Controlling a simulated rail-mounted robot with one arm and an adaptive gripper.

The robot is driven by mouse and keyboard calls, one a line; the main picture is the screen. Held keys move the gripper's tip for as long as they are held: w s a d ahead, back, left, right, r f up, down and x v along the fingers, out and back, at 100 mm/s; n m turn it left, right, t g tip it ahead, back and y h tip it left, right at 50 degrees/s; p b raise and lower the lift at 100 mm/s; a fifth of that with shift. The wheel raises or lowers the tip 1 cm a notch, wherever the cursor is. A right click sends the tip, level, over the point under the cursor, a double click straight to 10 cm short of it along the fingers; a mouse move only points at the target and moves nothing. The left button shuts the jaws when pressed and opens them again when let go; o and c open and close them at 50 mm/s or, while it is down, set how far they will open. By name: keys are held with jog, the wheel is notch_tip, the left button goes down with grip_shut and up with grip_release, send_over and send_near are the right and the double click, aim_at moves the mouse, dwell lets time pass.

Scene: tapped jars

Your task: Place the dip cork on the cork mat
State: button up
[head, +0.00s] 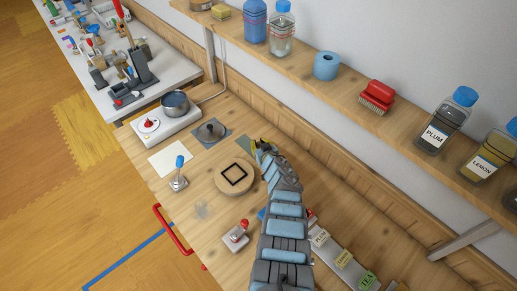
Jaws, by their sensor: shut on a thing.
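A round tan mat with a black square outline (225,188), which looks like the cork mat, lies on the wooden bench; nothing shows standing on it. My gripper (260,147) is beyond the mat, above and to its right in the picture, near the wall side of the bench. It is small and partly covered by my own arm. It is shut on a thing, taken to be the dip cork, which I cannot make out. An olive square patch (243,145) lies just left of my gripper.
A grey pad with a dark knobbed thing (211,131), a burner with a pot (175,104), a white sheet (170,158), a blue-topped lever (179,173) and a red-topped device (236,235) stand around. Labelled blocks (343,258) lie at right. A shelf with jars (447,119) overhangs the back.

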jog(key=shift+s+f+b, duration=0.1)
jog(key=shift+f+b, duration=0.2)
jog(key=shift+f, duration=0.55)
jog(key=shift+r, duration=0.1)
jog(key=o, duration=0.8)
